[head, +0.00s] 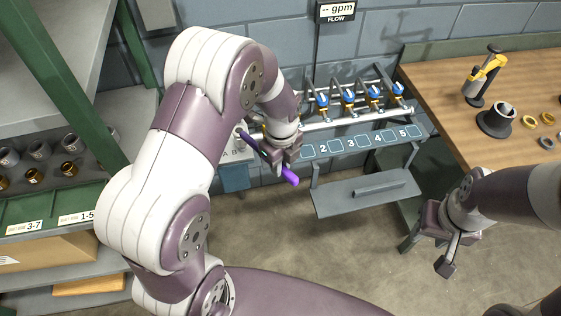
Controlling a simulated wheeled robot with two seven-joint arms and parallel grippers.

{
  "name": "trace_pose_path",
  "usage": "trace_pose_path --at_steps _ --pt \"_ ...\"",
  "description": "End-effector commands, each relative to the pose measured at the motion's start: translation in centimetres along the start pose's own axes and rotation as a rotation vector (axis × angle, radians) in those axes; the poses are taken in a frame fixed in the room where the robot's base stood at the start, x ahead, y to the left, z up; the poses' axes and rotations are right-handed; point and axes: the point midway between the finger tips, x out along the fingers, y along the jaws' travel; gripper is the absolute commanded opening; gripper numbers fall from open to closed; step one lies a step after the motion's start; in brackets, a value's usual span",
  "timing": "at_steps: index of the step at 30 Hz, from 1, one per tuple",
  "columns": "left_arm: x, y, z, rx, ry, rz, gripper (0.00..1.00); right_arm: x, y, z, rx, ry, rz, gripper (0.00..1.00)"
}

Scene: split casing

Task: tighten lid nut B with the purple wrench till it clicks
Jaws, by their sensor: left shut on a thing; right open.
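The purple wrench (290,177) is held by my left gripper (274,157), which is shut on it in front of the valve bench. The wrench slants from upper left to lower right. Its upper-left end lies close to a pale plate (238,155) lettered A and B at the bench's left end. My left arm covers part of this plate. I cannot make out lid nut B, or whether the wrench is seated on a nut. My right gripper (447,266) is open and empty, low at the right, away from the bench.
Several blue-handled valves (348,97) stand on a pipe behind numbered labels. A grey shelf with a handle (380,190) juts out below. A wooden table (440,85) at the right bears a black and yellow tool and rings. Shelves with bins (50,215) stand at the left.

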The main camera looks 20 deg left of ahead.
Motion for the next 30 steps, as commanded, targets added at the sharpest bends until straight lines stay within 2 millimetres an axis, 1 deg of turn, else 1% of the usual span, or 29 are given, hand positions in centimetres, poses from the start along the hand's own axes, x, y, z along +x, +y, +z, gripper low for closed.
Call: trace_pose_path --at_steps 22,30 --pt "2.7 0.0 0.0 0.000 0.000 0.000 0.00 1.5 0.0 0.2 0.000 0.000 0.000 0.43" --pt "2.9 0.0 0.0 0.000 -0.001 -0.001 0.00 1.6 0.0 0.2 0.000 0.000 0.000 0.43"
